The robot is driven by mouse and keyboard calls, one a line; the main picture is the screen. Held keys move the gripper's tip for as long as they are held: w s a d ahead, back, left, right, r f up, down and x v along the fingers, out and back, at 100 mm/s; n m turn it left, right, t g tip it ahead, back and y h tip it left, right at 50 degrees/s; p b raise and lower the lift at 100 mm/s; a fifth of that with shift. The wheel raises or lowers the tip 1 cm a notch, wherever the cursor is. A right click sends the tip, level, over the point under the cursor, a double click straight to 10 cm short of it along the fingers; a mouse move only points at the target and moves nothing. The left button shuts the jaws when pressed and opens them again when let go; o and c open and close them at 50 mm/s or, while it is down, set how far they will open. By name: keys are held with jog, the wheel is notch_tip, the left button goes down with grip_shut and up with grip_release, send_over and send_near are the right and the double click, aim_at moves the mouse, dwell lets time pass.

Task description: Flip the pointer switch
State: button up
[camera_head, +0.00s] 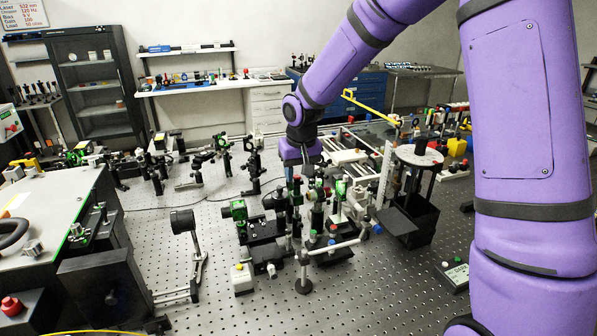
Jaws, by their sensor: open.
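My gripper (298,180) points down at the end of my purple arm, over the crowded middle of the optical bench (350,300). It is open; its fingertips are small and hard to separate from the mounts behind and below. I cannot pick out the pointer switch with certainty. A small dark box with a pale label (455,275) lies at the right, partly behind my arm. A small white block with a yellow top (242,279) stands at the front, below and left of my gripper.
Green and black optical mounts (240,212) crowd around and below my gripper. A black stand with a round top (419,157) rises at the right. A black round mount (183,221) stands at the left. The front centre-right of the bench is mostly bare.

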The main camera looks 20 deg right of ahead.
notch_tip(320, 180, up, 11)
jog(key=s, duration=0.2)
jog(key=shift+f, duration=0.2)
dwell(0.4)
jog(key=s+d+r+t, duration=0.15)
jog(key=s+r, duration=0.25)
jog(key=s, duration=0.4)
jog(key=s+d+r, duration=0.2)
jog(key=s+r, duration=0.2)
jog(key=s, duration=0.4)
jog(key=s+d+t, duration=0.1)
jog(key=s+d, duration=0.2)
jog(key=s, duration=1.2)
jog(key=shift+s+d+f+t, duration=0.2)
jog(key=shift+f+t, duration=0.05)
jog(key=shift+t, duration=0.1)
